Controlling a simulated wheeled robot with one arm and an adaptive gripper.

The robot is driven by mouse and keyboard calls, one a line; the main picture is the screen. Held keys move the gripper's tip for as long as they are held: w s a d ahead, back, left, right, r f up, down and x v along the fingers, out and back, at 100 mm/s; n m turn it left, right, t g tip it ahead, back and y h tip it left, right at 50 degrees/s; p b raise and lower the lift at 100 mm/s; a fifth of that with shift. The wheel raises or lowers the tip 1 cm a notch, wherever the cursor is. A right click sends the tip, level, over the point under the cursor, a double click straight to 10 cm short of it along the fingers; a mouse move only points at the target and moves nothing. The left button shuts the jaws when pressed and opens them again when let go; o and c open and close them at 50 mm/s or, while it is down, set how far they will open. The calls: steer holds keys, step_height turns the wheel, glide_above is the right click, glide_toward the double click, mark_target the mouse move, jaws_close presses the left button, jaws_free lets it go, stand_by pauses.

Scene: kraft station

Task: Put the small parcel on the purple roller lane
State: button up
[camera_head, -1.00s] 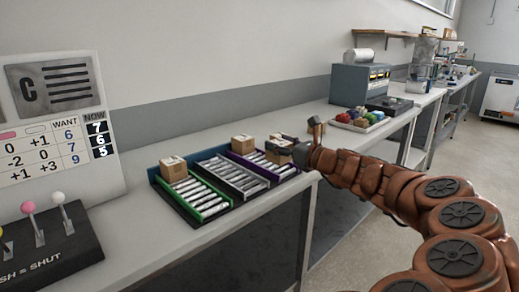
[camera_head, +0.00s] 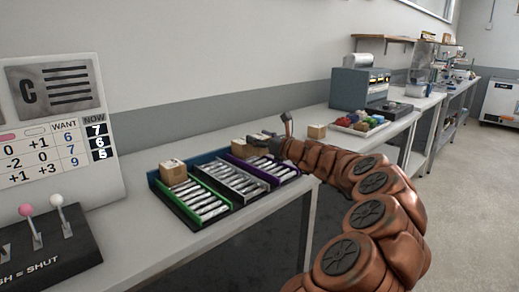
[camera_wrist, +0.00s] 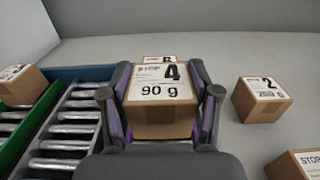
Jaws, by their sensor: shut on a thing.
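My gripper (camera_head: 262,141) is shut on a small brown parcel (camera_wrist: 160,112), labelled 4 and 90 g in the wrist view. The fingers grip it from both sides. The purple roller lane (camera_head: 284,178) is the rightmost lane of the tray. In the wrist view, purple strips show beside the held parcel, so it is at or over that lane; whether it touches the rollers I cannot tell. Another parcel (camera_wrist: 158,59) shows just behind it, mostly hidden.
A green lane (camera_head: 190,207) holds a parcel (camera_head: 173,173) at its far end. The grey lane (camera_head: 232,184) between is empty. A parcel labelled 2 (camera_wrist: 262,99) and one labelled STOP (camera_wrist: 292,166) stand on the bench to the right. Levers stand at lower left.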

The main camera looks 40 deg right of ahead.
mark_target(266, 150)
steer(key=shift+f+b, duration=0.4)
steer(key=shift+f, duration=1.35)
steer(key=o, duration=1.2)
steer(key=shift+f, duration=0.1)
steer(key=shift+s, duration=0.3)
steer(key=s+p, duration=0.1)
steer(key=s, duration=1)
steer(key=shift+s+a, duration=0.15)
steer(key=shift+s, duration=0.1)
steer(key=shift+a, duration=0.15)
